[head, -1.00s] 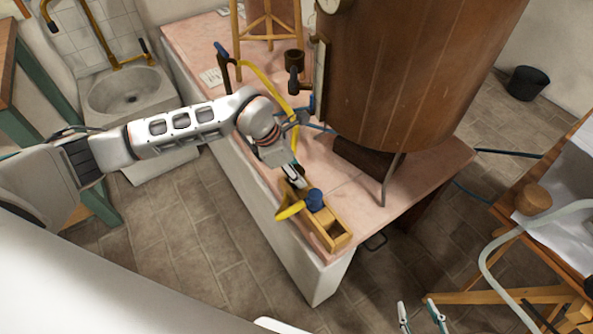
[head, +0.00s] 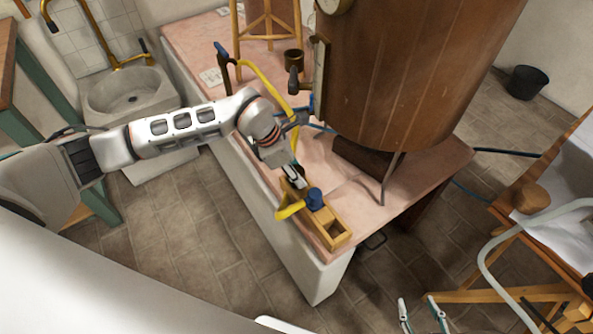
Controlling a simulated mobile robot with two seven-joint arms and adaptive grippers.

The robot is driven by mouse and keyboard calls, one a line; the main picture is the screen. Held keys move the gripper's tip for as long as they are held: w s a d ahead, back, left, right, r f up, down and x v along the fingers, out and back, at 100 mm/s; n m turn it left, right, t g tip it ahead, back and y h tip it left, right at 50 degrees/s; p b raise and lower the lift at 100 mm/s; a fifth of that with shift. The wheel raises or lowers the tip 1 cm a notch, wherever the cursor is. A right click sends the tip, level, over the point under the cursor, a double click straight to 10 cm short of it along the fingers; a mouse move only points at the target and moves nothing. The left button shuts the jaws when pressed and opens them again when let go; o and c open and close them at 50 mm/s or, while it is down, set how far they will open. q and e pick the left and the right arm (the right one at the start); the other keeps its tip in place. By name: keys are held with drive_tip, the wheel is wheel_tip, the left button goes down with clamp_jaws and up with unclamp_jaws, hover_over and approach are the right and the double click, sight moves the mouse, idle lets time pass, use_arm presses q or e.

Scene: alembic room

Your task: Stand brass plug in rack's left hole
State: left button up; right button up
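The wooden rack (head: 335,243) lies on the near corner of the pink worktop (head: 425,180). Its near right compartment is open and looks empty. My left gripper (head: 297,183) points down at the rack's far left end, just behind the blue fitting. Its fingertips are small and partly hidden, so I cannot tell its opening. I cannot make out the brass plug. My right gripper (head: 418,301) is low at the bottom edge, away from the rack, its two fingers apart and empty.
A big wooden vat (head: 410,70) on metal legs stands right behind the rack. The yellow hose runs past my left wrist. The worktop's right part is clear.

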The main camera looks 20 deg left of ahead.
use_arm(q)
drive_tip(key=shift+f, duration=0.2)
idle(0.4)
drive_tip(key=o, duration=1.3)
drive_tip(key=shift+c, duration=0.2)
drive_tip(key=shift+r, duration=0.15)
use_arm(e)
drive_tip(key=shift+r, duration=0.1)
use_arm(q)
drive_tip(key=shift+r+p, duration=2.35)
drive_tip(key=shift+r, duration=1.05)
use_arm(e)
drive_tip(key=w+r+t, duration=0.1)
drive_tip(key=w+r, duration=0.2)
drive_tip(key=r, duration=0.4)
drive_tip(key=shift+r, duration=0.2)
